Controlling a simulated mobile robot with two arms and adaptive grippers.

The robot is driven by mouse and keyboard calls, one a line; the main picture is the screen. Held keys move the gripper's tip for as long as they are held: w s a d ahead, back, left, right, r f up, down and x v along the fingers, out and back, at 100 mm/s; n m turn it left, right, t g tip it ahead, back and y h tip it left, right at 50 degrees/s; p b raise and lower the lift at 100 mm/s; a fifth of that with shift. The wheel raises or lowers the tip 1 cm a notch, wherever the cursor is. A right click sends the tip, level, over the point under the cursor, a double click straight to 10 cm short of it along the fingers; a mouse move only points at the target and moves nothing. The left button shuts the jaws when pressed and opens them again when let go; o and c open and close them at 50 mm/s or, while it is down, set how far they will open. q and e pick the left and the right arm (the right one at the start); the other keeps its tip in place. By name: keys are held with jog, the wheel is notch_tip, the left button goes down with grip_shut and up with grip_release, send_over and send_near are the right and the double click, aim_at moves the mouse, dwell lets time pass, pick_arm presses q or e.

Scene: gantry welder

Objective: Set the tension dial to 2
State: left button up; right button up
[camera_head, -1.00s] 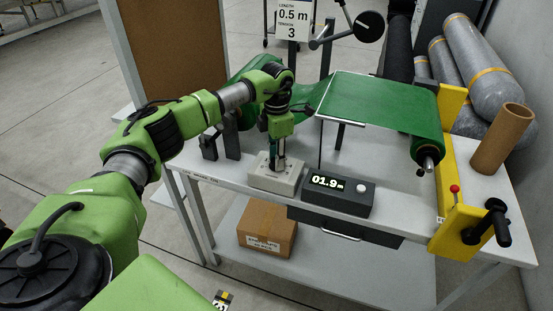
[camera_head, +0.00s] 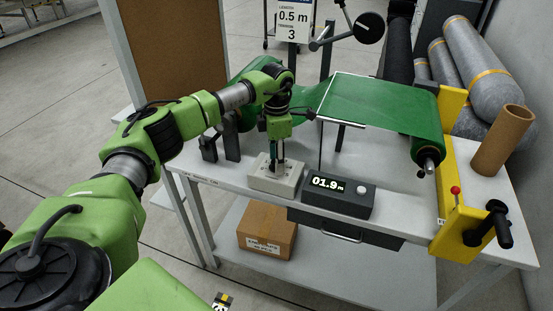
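The tension dial's light grey box (camera_head: 270,182) sits at the front edge of the table, left of the dark display unit (camera_head: 338,192), which reads 01.9 m. My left gripper (camera_head: 276,168) points straight down at the top of this box. Its fingers are close together over the dial, which they hide, so neither the dial's setting nor a firm hold shows. A sign (camera_head: 293,14) at the back reads length 0.5 m and tension 3. My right gripper is out of the picture.
A green sheet (camera_head: 375,100) runs to a roller at the yellow frame (camera_head: 456,200), which carries a black crank handle (camera_head: 495,224). A cardboard tube (camera_head: 502,140) stands at the right. A cardboard box (camera_head: 267,228) sits on the lower shelf.

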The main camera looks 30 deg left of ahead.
pick_arm(q)
jog(key=shift+r, duration=0.15)
notch_tip(320, 180, up, 12)
dwell(0.6)
jog(key=shift+f, duration=0.2)
